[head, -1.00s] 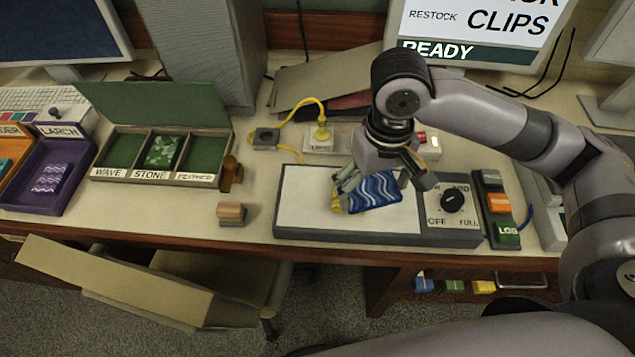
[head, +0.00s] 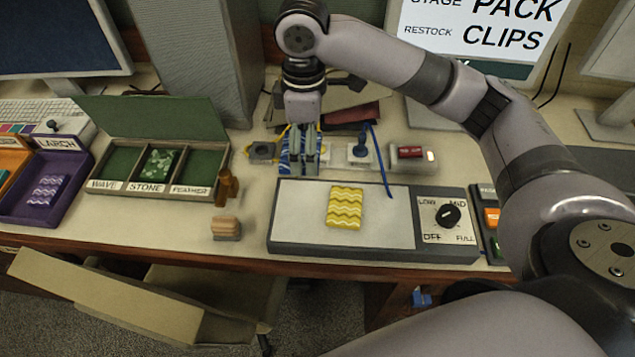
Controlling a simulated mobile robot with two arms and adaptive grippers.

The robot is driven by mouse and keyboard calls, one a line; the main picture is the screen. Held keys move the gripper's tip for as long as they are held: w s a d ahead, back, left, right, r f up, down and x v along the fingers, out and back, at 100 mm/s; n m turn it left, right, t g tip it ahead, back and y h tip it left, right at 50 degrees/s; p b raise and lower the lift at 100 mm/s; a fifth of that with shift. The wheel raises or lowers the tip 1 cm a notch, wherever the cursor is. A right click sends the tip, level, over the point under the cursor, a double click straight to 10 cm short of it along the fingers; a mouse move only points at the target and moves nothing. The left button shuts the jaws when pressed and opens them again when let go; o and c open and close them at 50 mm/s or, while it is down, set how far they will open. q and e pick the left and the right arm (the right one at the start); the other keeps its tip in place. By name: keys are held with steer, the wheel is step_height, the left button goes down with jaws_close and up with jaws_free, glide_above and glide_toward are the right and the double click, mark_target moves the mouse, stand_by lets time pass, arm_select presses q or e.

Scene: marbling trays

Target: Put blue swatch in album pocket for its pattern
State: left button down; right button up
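The blue swatch (head: 286,152) with pale wavy lines is upright at my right gripper (head: 306,170), behind the light pad. The fingers appear shut on it and cover part of it. The green album (head: 100,182) lies open at left, with pockets labelled WAVE, STONE and FEATHER. A green blotched swatch (head: 160,163) lies in the STONE pocket; the WAVE and FEATHER pockets look empty. My gripper is to the right of the album. My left gripper is not in view.
A yellow wavy swatch (head: 345,207) lies on the light pad (head: 400,225), beside a dial (head: 447,215). A wooden block (head: 226,229) and brown pegs (head: 226,188) stand between album and pad. A purple LARCH tray (head: 64,150) is at far left.

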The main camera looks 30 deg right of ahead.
mark_target(309, 199)
step_height(309, 199, down, 14)
steer(key=shift+f+p, duration=0.2)
steer(key=shift+p, duration=0.5)
steer(key=o, duration=1.1)
steer(key=shift+f, duration=0.1)
